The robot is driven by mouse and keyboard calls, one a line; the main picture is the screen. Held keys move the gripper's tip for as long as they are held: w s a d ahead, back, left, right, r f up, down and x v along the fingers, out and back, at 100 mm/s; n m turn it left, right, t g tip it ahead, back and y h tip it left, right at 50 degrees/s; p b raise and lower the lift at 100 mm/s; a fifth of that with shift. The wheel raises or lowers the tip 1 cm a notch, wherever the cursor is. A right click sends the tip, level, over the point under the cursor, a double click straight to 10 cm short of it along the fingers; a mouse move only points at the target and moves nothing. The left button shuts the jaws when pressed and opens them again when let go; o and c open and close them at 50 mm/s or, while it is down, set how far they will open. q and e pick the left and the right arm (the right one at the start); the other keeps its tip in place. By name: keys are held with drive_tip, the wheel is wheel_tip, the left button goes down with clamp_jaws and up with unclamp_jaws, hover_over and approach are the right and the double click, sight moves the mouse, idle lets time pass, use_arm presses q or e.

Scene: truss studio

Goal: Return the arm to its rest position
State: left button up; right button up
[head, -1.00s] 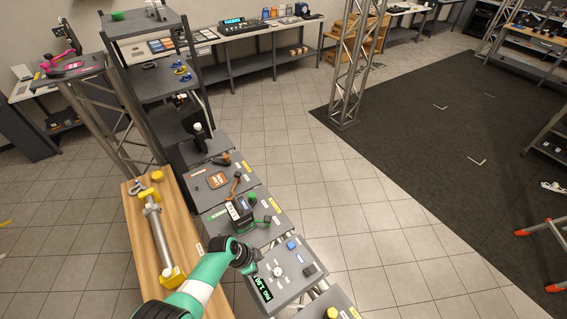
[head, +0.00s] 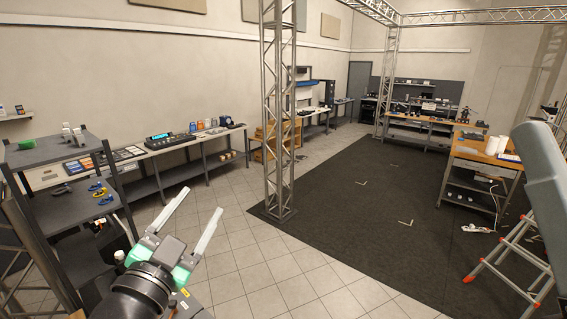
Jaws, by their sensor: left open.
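My left gripper (head: 192,230) is in the lower left of the head view. Its two pale fingers are spread apart with nothing between them, and its green and black wrist is below them. It is raised up in front of the camera, with the tiled floor and the wall bench behind it. A large grey-green shape at the right edge looks like part of my own body. My right gripper is not in view.
A truss column (head: 279,120) stands at the edge of the dark floor mat (head: 370,205). A shelf rack (head: 60,150) is at the left. A wall bench (head: 170,148) runs behind. A stepladder (head: 515,262) and a wooden-topped workbench (head: 484,155) are at the right. Bare tiled floor lies in the middle.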

use_arm(q)
drive_tip(key=s+a+r+n+t+y, duration=0.15)
drive_tip(key=s+r+n+t, duration=0.25)
drive_tip(key=s+r, duration=0.55)
drive_tip(key=s+a+r+n+t, duration=0.2)
drive_tip(key=s+r+n+t, duration=0.25)
drive_tip(key=s+r, duration=0.5)
wheel_tip(320, 180, down, 39)
drive_tip(key=s+b, duration=0.1)
drive_tip(key=b, duration=3.6)
drive_tip(key=shift+s+d+r, duration=0.2)
drive_tip(key=shift+s+d, duration=0.05)
